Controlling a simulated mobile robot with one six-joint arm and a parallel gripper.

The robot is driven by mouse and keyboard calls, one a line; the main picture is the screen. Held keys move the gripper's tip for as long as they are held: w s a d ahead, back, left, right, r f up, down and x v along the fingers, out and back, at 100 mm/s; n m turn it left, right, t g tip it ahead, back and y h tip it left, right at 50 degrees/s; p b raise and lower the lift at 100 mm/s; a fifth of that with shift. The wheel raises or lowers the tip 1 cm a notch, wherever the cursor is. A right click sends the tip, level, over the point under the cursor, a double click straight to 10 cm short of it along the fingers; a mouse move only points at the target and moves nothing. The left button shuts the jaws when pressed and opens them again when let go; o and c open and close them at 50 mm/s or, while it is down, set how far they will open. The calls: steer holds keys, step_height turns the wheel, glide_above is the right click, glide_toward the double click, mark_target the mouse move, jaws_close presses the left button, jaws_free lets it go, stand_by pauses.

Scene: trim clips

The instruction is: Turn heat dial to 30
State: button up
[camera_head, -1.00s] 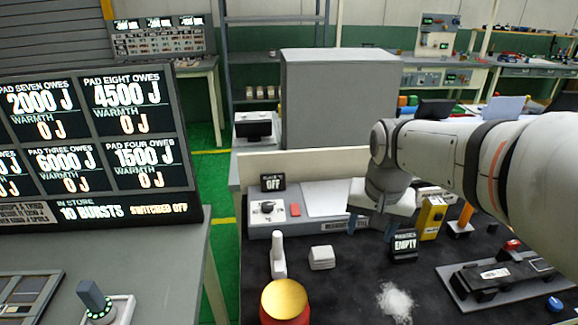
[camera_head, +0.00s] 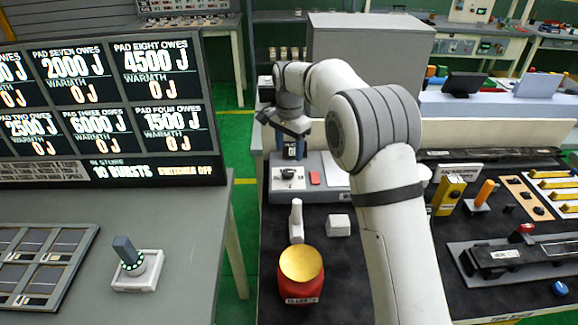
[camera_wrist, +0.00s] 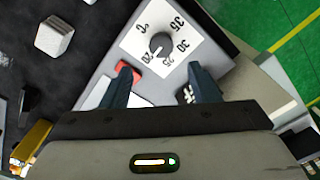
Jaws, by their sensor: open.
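The heat dial (camera_wrist: 160,45) is a dark round knob on a white plate marked 20, 25, 30, 35 and °C. Its pale pointer line appears to lie towards the 20 to 25 side. In the head view the dial (camera_head: 289,174) sits on the left of a grey unit (camera_head: 335,190). My gripper (camera_wrist: 159,70) is open and empty, its two dark blue fingers spread either side of the dial in the picture, apparently apart from it. In the head view my gripper (camera_head: 291,138) is above and behind the dial.
A red piece (camera_head: 315,178) is right of the dial. A white handle (camera_head: 296,221), a white block (camera_head: 339,225) and a gold-topped red button (camera_head: 301,268) stand in front on the dark mat.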

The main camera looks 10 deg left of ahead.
mark_target(289, 172)
steer(key=shift+a+f+p, duration=0.15)
steer(key=shift+f+p, duration=0.35)
steer(key=shift+f, duration=3.45)
steer(key=c, duration=0.8)
steer(key=shift+d, duration=0.25)
steer(key=shift+c, duration=0.9)
steer(key=shift+a, duration=0.2)
